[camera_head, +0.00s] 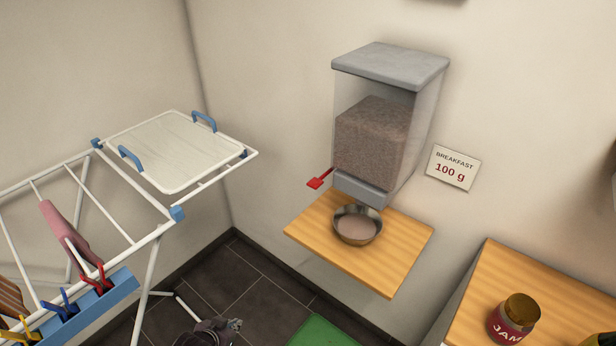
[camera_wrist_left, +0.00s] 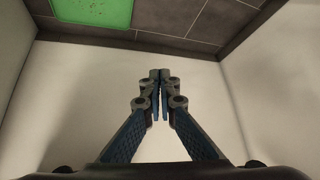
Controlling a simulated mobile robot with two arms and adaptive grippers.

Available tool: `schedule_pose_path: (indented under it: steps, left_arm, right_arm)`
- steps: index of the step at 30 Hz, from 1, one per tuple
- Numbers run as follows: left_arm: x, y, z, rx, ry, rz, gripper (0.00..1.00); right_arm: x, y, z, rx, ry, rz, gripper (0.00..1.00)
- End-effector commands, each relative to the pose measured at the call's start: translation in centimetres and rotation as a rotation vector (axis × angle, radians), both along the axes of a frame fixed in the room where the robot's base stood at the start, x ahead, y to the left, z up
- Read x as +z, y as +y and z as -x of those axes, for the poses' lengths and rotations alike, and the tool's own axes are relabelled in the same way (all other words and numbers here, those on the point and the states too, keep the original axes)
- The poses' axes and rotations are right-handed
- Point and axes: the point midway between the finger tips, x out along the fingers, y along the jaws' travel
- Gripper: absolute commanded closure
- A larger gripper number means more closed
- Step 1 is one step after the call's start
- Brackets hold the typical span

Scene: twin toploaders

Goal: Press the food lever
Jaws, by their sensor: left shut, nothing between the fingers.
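The food dispenser (camera_head: 375,130) is a clear bin with a grey lid, full of brown food, fixed to the wall. Its red lever (camera_head: 319,180) sticks out at the lower left. A metal bowl (camera_head: 357,225) stands below the spout on a wooden shelf (camera_head: 395,262), with some food-coloured content in it. My left gripper (camera_head: 232,325) is low at the bottom edge of the head view, below and left of the lever and well apart from it. In the left wrist view the left gripper (camera_wrist_left: 160,75) is shut and empty. My right gripper is not in view.
A white drying rack (camera_head: 165,222) with a white tray (camera_head: 175,150) and coloured pegs stands at the left. A sign (camera_head: 453,168) reads "BREAKFAST 100 g". A jam jar (camera_head: 514,318) stands on a wooden top at the right. A green mat (camera_head: 322,333) lies on the dark floor.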

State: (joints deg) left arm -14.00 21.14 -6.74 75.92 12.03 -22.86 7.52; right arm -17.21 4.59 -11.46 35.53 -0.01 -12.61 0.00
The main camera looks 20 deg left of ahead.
Motion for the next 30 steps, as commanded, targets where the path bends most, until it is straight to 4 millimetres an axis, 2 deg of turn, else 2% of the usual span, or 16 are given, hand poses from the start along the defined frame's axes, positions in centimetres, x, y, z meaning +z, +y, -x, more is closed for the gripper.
schedule_pose_path:
  steps: [1, 3, 5, 9, 13, 15, 18, 21, 24, 27, 30]
  left_arm:
    - [3.5, 0.4, -2.5, -0.004, -0.056, 0.004, 1.00]
    - [8.0, 0.6, -5.4, -0.010, -0.126, 0.017, 1.00]
    - [12.0, 0.4, -7.6, -0.019, -0.184, 0.031, 1.00]
    - [21.6, -0.7, -11.4, -0.060, -0.313, 0.062, 1.00]
    - [30.5, -2.9, -13.4, -0.118, -0.421, 0.093, 1.00]
    - [35.1, -4.5, -13.8, -0.158, -0.475, 0.111, 1.00]
    - [40.9, -6.9, -13.6, -0.216, -0.541, 0.133, 1.00]
    - [45.5, -9.2, -12.8, -0.272, -0.588, 0.152, 1.00]
    - [48.6, -11.0, -11.9, -0.317, -0.619, 0.164, 1.00]
    - [50.4, -12.1, -11.2, -0.345, -0.638, 0.172, 1.00]
    - [51.2, -12.6, -10.9, -0.358, -0.645, 0.176, 1.00]
  right_arm:
    - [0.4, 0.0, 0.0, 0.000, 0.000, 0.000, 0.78]
    - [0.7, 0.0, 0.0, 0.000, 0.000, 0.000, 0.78]
    - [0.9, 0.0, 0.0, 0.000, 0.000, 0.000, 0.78]
    - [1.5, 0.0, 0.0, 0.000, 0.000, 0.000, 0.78]
    - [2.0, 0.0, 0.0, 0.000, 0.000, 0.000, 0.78]
    - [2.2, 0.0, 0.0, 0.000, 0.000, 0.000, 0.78]
    - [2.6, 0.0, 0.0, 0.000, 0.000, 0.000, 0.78]
    - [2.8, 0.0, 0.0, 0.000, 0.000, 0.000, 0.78]
    - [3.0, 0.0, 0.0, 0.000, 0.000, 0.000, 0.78]
    - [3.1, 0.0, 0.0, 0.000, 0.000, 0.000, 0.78]
    - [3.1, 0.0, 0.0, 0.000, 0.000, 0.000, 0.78]
